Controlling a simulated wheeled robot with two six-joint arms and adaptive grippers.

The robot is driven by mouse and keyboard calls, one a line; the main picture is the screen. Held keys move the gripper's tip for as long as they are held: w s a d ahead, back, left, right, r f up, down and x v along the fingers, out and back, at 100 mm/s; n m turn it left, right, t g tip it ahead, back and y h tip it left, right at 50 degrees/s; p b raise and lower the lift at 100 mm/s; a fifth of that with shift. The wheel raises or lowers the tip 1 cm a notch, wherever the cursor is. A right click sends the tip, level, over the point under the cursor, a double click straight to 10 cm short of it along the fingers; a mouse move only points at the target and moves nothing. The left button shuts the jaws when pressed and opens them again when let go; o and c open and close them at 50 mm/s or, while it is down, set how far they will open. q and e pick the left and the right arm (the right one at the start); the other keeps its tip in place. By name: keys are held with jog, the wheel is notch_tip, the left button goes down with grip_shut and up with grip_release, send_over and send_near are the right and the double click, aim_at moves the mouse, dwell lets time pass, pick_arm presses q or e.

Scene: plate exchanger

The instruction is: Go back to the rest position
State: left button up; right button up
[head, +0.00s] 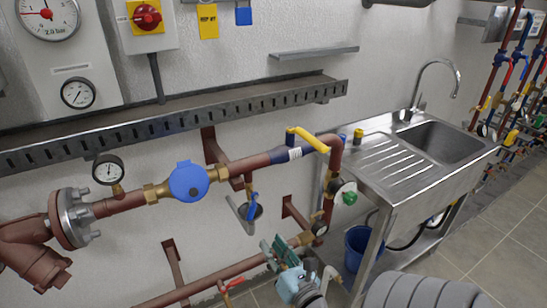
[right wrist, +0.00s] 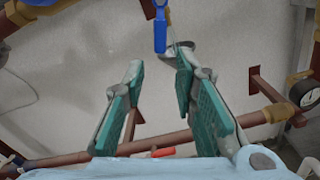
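My right gripper (head: 281,247) is at the bottom middle of the head view, in front of the pipework and left of the sink. In the right wrist view its two teal-padded fingers (right wrist: 158,72) stand apart with only wall and pipe behind the gap, so it is open and empty. A blue-handled valve (right wrist: 160,32) hangs beyond the fingertips, and it also shows in the head view (head: 251,208), apart from the gripper. My left gripper is not in view.
A lower brown pipe (head: 220,276) with a red handle (head: 235,283) runs close behind the gripper. A yellow-handled valve (head: 308,139) and blue round cap (head: 189,181) sit on the upper pipe. The steel sink (head: 375,175) and blue bucket (head: 358,245) stand right. Floor is clear at far right.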

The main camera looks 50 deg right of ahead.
dwell(0.4)
jog(key=s+d+f+m+g, duration=0.1)
jog(key=s+f+m+g, duration=0.25)
jog(key=f, duration=0.35)
jog(key=s+d+f+m+g+y, duration=0.15)
jog(key=f+m, duration=0.25)
jog(key=f, duration=0.4)
jog(key=s+d+f+m+g+h, duration=0.1)
jog(key=s+f+m+g, duration=0.25)
jog(key=f, duration=0.35)
jog(key=s+a+f+m+g+y, duration=0.2)
jog(key=s+a+f+m+g, duration=0.15)
jog(key=s+f+m, duration=0.75)
jog(key=s+a+f+m+g+y, duration=0.2)
jog(key=s+a+f+m, duration=0.4)
jog(key=s+a+f, duration=0.3)
jog(key=shift+s+a+f+g, duration=0.25)
jog(key=shift+s+a+g, duration=0.4)
jog(key=shift+g, duration=0.25)
